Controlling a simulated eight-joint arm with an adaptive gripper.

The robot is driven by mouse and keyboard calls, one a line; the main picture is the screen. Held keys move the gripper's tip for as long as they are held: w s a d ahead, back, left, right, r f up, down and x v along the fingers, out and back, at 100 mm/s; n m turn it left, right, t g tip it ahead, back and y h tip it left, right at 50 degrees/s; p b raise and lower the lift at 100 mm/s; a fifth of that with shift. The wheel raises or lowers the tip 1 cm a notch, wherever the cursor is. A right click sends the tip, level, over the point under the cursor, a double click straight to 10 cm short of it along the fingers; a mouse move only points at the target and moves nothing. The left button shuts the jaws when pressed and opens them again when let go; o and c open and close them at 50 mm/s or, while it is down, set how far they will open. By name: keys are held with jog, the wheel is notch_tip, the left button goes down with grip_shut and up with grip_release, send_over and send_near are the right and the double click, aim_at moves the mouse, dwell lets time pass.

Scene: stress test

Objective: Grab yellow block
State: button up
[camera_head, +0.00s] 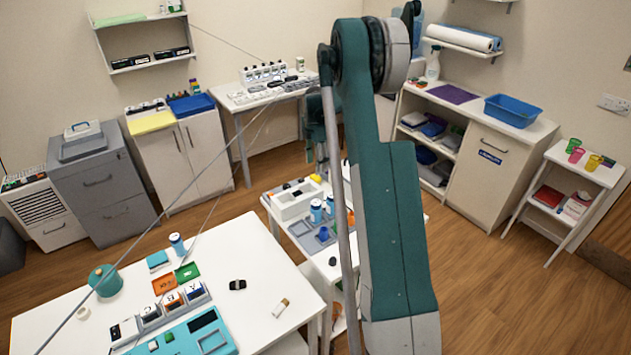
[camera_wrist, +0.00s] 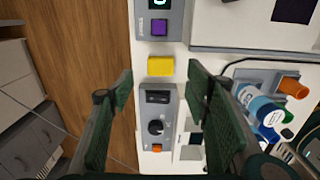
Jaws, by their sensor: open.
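The yellow block (camera_wrist: 160,66) lies on the white table top in the wrist view, near the table's left edge. My gripper (camera_wrist: 158,88) is open and empty, with one green finger on each side of the picture. The block shows between and a little beyond the fingertips, touching neither. In the head view a small yellow thing (camera_head: 316,178) shows at the far end of the middle table, beside my arm. I cannot be sure that it is the same block.
In the wrist view a grey device with a black knob (camera_wrist: 156,128) sits just below the block, and a purple block on a grey panel (camera_wrist: 158,27) sits above it. A blue-and-white bottle (camera_wrist: 258,104) stands close to my right finger. Bare floor lies left.

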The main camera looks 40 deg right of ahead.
aim_at(315, 177)
jog(key=shift+f, duration=0.1)
jog(key=shift+f, duration=1.2)
jog(key=shift+f, duration=0.1)
jog(key=shift+f, duration=2.5)
jog(key=c, duration=0.9)
